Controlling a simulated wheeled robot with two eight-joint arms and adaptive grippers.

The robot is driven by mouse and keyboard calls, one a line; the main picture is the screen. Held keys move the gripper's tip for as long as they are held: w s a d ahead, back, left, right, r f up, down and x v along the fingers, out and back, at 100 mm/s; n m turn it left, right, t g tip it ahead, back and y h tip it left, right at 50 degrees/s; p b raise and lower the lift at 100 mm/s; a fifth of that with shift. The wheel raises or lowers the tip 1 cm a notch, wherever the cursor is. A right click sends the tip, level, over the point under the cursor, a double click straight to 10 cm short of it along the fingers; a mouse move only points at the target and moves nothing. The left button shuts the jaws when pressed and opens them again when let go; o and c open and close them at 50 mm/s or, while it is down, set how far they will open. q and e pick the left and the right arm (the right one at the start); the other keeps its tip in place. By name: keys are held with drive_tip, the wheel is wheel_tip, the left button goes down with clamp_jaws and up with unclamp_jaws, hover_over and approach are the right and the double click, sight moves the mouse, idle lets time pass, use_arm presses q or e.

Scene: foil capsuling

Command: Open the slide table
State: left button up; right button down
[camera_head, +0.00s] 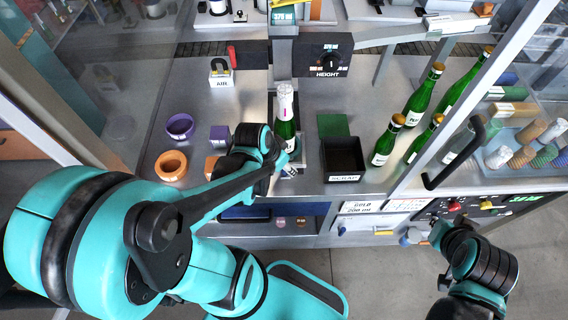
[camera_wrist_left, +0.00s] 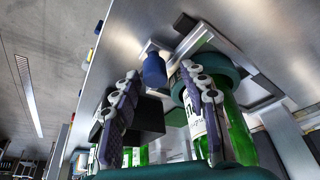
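A green bottle with a white-and-pink top (camera_head: 286,118) stands upright at the machine in the middle of the bench. The slide table under it is mostly hidden by my left arm in the head view. In the left wrist view a blue knob (camera_wrist_left: 154,70) on a metal bracket (camera_wrist_left: 190,42) shows beyond and between the fingers, beside a dark green round base (camera_wrist_left: 208,68). My left gripper (camera_head: 290,168) is just in front of the bottle; its fingers (camera_wrist_left: 163,105) are apart with nothing held. My right gripper (camera_head: 436,238) is by the control panel, its fingers unclear.
A black scrap bin (camera_head: 344,160) stands right of the bottle. Several green bottles (camera_head: 388,140) stand further right, near a door frame with a black handle (camera_head: 455,152). The control panel (camera_head: 470,207) is at the front right.

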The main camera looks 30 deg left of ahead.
use_arm(q)
drive_tip(key=shift+r, duration=0.1)
drive_tip(key=v, duration=1.1)
drive_tip(key=shift+s+r, duration=0.25)
drive_tip(key=shift+r, duration=0.1)
